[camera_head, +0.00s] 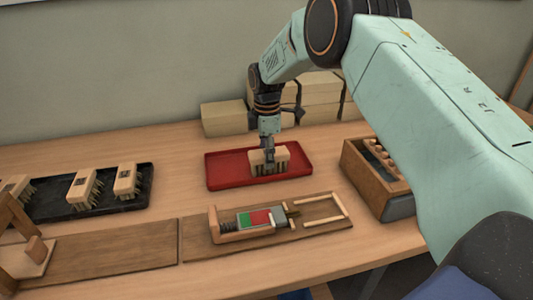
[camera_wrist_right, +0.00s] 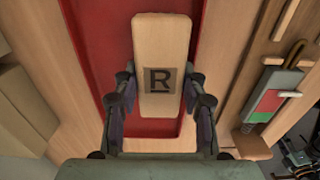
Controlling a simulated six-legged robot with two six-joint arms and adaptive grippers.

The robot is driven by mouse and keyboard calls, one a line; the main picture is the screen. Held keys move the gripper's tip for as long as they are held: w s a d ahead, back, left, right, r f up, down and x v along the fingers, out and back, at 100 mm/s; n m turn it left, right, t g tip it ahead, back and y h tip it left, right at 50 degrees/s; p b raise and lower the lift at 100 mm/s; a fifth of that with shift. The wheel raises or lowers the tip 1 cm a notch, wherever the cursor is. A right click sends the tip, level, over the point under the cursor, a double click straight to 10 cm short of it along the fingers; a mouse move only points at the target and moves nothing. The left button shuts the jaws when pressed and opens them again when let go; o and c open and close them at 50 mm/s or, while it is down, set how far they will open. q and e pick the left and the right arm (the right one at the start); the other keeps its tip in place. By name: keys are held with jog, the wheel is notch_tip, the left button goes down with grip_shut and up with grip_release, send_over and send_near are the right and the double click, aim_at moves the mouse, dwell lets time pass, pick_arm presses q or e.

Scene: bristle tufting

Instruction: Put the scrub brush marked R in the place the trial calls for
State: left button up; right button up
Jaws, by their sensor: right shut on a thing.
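The scrub brush marked R (camera_wrist_right: 160,50) is a pale wooden block with a dark R on its top, seen close up in the right wrist view. In the head view the brush (camera_head: 282,158) is at the red tray (camera_head: 223,172), bristles down. My right gripper (camera_head: 268,150) is shut on it, with one finger on each long side; it also shows in the right wrist view (camera_wrist_right: 159,92). I cannot tell whether the bristles touch the tray floor. No other brush is in the red tray. My left gripper is not in view.
A black tray (camera_head: 60,208) at the left holds several brushes (camera_head: 127,179). A wooden fixture with a green and red panel (camera_head: 253,219) lies in front of the red tray. A wooden box (camera_head: 372,178) stands at the right. Pale blocks (camera_head: 223,118) are stacked behind.

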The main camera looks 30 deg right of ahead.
jog(key=o, duration=1.1)
jog(key=shift+s+d+f, duration=0.1)
jog(key=shift+d, duration=0.05)
jog(key=shift+c, duration=0.2)
jog(key=o, duration=0.3)
notch_tip(320, 180, up, 12)
jog(key=p, duration=0.2)
jog(key=shift+r, duration=0.2)
